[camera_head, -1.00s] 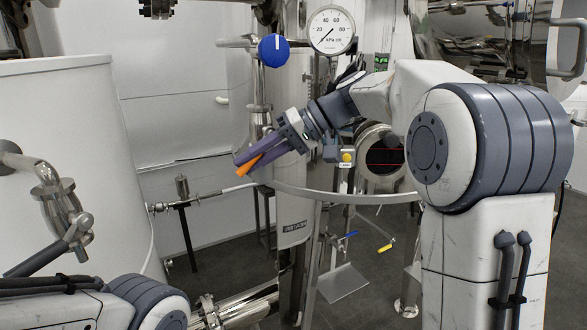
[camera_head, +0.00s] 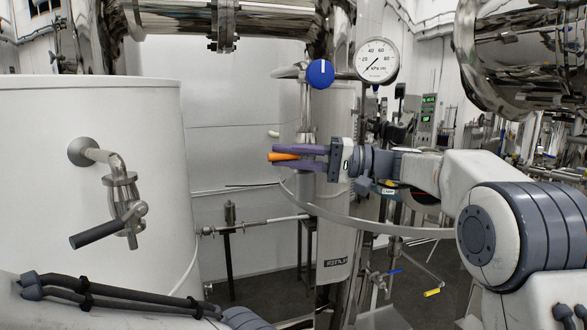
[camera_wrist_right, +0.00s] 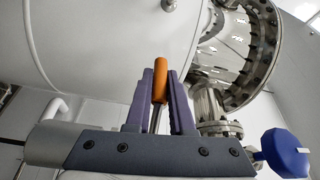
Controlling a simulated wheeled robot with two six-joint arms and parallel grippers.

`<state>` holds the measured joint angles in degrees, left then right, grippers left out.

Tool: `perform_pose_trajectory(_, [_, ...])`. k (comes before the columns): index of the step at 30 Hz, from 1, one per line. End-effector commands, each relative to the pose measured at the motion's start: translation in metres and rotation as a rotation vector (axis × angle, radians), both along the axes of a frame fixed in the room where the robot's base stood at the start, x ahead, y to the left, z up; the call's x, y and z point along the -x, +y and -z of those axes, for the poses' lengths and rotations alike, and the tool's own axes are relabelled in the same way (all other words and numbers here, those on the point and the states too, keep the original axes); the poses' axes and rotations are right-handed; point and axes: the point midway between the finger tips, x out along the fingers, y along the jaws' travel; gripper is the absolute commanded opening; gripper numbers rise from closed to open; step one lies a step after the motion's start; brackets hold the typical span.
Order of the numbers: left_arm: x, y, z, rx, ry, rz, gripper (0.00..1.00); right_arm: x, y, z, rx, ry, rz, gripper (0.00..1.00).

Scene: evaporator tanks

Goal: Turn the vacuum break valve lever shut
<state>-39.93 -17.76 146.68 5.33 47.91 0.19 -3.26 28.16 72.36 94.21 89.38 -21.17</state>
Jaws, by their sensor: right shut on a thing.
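The vacuum break valve lever, with an orange grip (camera_head: 284,157), shows between the purple fingers of my right gripper (camera_head: 280,157). It lies about level in the head view, near an upright steel pipe. In the right wrist view the orange grip (camera_wrist_right: 160,84) and its thin metal rod stand between the fingers. My right gripper is shut on this grip. The valve body behind the fingers is mostly hidden. My left gripper is not in view; only part of my left arm shows at the bottom left.
A blue knob (camera_head: 320,73) and a pressure gauge (camera_head: 376,60) sit just above my right gripper. A white tank (camera_head: 60,180) with a black-handled valve (camera_head: 108,230) stands at the left. A curved metal band (camera_head: 350,219) runs below my right arm.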

Motion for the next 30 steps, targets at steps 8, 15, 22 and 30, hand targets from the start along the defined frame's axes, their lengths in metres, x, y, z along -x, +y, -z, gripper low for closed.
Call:
perform_pose_trajectory(8, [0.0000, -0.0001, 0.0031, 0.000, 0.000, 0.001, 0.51, 0.0000, 0.0020, -0.0021, -0.022, 0.010, -0.003, 0.00])
perform_pose_trajectory(15, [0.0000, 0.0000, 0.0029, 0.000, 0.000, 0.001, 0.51, 0.0001, 0.0026, -0.0025, -0.022, 0.009, -0.004, 0.00])
perform_pose_trajectory(22, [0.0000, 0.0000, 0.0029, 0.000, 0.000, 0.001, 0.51, 0.0001, 0.0025, -0.0020, -0.021, 0.009, -0.003, 0.51])
perform_pose_trajectory(30, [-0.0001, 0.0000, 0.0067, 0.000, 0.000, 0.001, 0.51, -0.0006, -0.0033, 0.0006, -0.019, 0.008, -0.002, 0.51])
